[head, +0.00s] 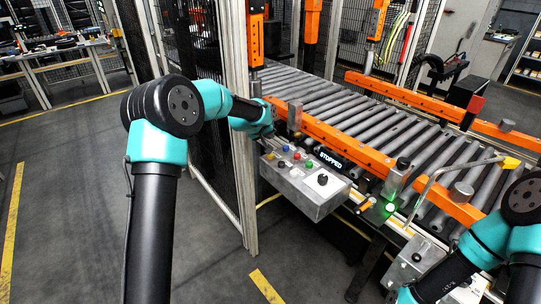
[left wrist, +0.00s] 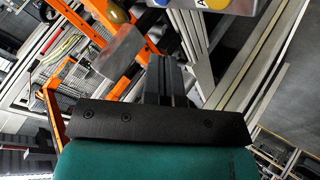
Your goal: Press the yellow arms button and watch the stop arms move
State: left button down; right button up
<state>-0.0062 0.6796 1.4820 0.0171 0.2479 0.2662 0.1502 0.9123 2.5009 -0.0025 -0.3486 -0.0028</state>
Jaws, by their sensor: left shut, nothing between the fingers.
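The grey control box (head: 315,203) stands at the near side of the conveyor, with blue, red and green buttons and a black knob on its top. The yellow button (left wrist: 214,4) shows at the top edge of the left wrist view, cut off by the frame. My left gripper (head: 268,143) is at the box's far left edge, close to the buttons. Its fingers (left wrist: 165,72) are shut and empty; I cannot tell whether they touch anything. My right arm shows at the lower right, its gripper out of frame. I cannot clearly make out the stop arms.
The roller conveyor (head: 400,130) runs behind the box between orange rails (head: 335,140). A sign (head: 331,160) reads STOPPED, and a green lamp (head: 390,207) is lit. A mesh fence post (head: 240,150) stands close beside my left arm. Floor at the left is clear.

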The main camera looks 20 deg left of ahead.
pick_arm(q)
jog(key=shift+f, duration=2.85)
jog(key=shift+f, duration=0.1)
jog(key=shift+f, duration=0.3)
jog(key=shift+f, duration=0.5)
dwell(0.6)
dwell(0.3)
jog(key=shift+r, duration=0.9)
jog(key=shift+r, duration=2.55)
